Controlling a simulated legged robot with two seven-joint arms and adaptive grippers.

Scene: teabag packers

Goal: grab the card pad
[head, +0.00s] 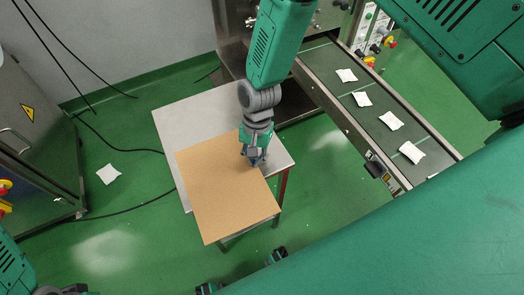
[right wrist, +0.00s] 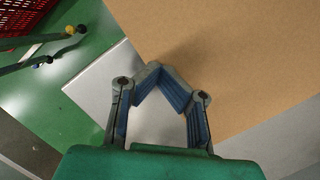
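The card pad (head: 222,190) is a flat, tan, square board. It lies over the grey table top and reaches well past the front edge. My right gripper (head: 254,162) is at the pad's right edge in the head view. In the right wrist view its fingertips (right wrist: 156,69) come together right at the edge of the pad (right wrist: 235,60); they look shut on that edge, and the grip point itself is partly hidden.
The grey table (head: 180,115) has bare surface at the back left. A conveyor (head: 340,95) with several white teabag packets (head: 362,99) runs along the right. One white packet (head: 108,174) lies on the green floor. A red crate (right wrist: 25,18) shows in the right wrist view.

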